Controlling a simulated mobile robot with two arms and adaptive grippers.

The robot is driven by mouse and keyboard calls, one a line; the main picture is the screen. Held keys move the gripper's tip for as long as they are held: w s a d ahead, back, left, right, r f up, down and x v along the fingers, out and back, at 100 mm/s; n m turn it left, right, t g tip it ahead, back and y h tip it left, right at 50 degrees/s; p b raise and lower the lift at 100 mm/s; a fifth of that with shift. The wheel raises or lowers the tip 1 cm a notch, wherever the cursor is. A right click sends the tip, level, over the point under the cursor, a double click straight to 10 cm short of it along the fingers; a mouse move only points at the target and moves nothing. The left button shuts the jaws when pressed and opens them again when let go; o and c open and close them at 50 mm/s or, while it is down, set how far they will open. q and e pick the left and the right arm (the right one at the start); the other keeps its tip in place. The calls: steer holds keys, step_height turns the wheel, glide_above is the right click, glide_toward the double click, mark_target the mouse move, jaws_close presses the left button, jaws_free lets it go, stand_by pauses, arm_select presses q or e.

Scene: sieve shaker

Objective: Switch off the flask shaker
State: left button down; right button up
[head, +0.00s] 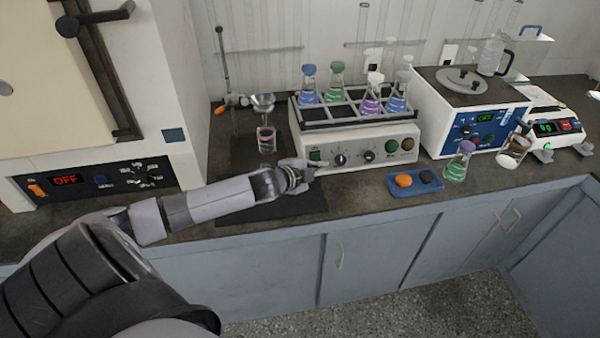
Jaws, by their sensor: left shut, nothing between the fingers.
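The flask shaker (355,148) is a white box on the bench with a dark rack on top. Several stoppered flasks of blue, green and purple liquid stand in the rack. Its front panel carries a green switch (315,156) at the left end, two dark knobs and two round buttons, one green and one amber, at the right. My left gripper (309,174) is shut and empty, at the panel's left end just below the green switch. I cannot tell whether its tips touch the panel. My right gripper is not in view.
A white cabinet with an "OFF" display (66,180) stands at the left. A funnel stand (263,105) is behind my left gripper. A hotplate-like unit (470,120) and a balance (548,128) stand further right.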

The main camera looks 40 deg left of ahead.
arm_select(q)
steer(key=f+b+v, duration=0.1)
steer(key=v, duration=0.8)
steer(key=shift+s+d, duration=0.25)
steer(key=shift+s, duration=0.35)
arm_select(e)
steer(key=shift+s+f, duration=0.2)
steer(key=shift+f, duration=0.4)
arm_select(q)
steer(key=shift+r, duration=0.1)
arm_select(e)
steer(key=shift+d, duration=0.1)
